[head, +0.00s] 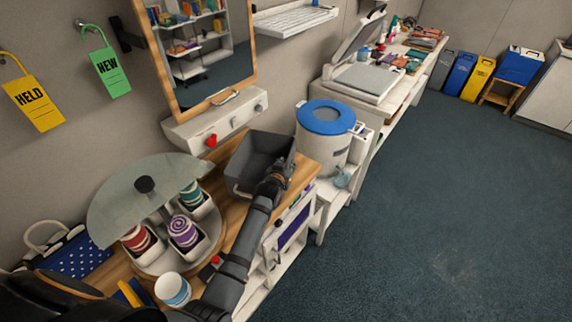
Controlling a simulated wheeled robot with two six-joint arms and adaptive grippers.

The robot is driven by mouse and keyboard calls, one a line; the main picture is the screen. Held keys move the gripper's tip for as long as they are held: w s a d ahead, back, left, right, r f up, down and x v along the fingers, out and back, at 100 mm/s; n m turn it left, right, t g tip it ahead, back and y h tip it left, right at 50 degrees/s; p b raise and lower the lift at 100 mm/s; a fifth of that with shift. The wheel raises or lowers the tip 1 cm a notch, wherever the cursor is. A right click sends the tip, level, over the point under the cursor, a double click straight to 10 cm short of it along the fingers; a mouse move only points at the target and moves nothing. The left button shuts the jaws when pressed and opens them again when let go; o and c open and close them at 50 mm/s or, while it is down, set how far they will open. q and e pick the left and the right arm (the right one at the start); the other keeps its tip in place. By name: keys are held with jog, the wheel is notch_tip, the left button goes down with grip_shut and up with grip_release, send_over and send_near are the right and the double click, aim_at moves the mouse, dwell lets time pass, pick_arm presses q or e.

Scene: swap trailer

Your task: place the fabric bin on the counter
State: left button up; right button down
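The fabric bin (258,150) is a dark grey, open-topped box. It appears at the back of the wooden-topped counter (230,212), below the mirror; I cannot tell whether its base rests on the wood. A pale handle shows at its lower left. My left gripper (279,170) is at the bin's front right edge and overlaps it in the view. Its fingers are small and dark against the bin, so I cannot tell whether they are closed on the rim. My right gripper is not in view.
A round carousel (140,205) with coloured rolls stands left of the bin. A white drum with a blue lid (325,116) stands close on the right. A striped cup (173,290) and a polka-dot bag (75,255) are at the near left. The floor at right is clear.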

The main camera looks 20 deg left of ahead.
pick_arm(q)
jog(key=p+v, duration=0.3)
jog(key=r+p+v, duration=0.1)
jog(key=p+v, duration=0.2)
jog(key=shift+w+p, duration=0.15)
jog(key=shift+p, duration=0.2)
jog(key=p+v, duration=0.2)
jog(key=v, duration=0.1)
jog(key=p+v, duration=0.1)
jog(key=shift+s+f, duration=0.1)
jog(key=shift+s, duration=0.9)
